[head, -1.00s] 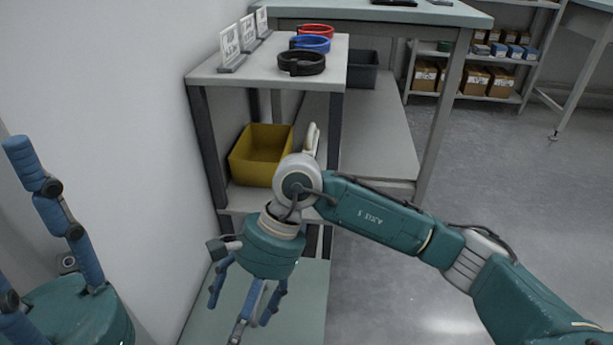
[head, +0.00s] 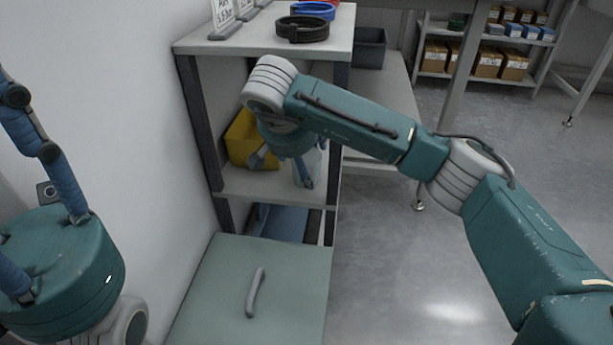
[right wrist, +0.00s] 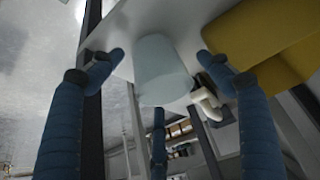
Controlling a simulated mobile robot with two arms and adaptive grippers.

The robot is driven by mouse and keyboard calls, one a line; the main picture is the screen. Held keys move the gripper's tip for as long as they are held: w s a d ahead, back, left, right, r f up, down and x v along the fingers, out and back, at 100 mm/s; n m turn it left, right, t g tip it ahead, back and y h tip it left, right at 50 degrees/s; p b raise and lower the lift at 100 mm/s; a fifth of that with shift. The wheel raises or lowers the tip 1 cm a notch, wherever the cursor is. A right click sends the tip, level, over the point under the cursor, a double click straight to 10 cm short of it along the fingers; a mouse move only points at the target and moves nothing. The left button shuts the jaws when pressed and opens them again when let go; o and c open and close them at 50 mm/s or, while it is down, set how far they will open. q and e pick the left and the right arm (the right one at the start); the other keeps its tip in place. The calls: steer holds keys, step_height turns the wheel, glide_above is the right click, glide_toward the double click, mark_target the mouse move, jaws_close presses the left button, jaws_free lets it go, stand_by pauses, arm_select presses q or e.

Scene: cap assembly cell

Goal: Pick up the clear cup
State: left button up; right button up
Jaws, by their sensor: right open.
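The clear cup (right wrist: 162,72) is pale and see-through and stands in the middle of the right wrist view. In the head view the cup (head: 312,160) shows on the middle shelf, partly hidden behind a finger of my right gripper. My right gripper (head: 284,166) reaches into the shelf from the front. Its blue fingers are open and spread around the cup, with gaps on both sides, and it holds nothing. My left gripper (head: 40,150) is at the left edge of the head view, far from the cup. Its fingertips are cut off.
A yellow bin (head: 240,140) stands left of the cup on the same shelf (head: 262,184). A pale curved part (right wrist: 207,104) is close to the cup. The top board (head: 215,45) is above, bearing a black ring (head: 302,30). A green lid (head: 215,285) lies in front.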

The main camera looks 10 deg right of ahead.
steer(key=shift+x, duration=0.9)
steer(key=shift+r, duration=0.1)
steer(key=c, duration=0.9)
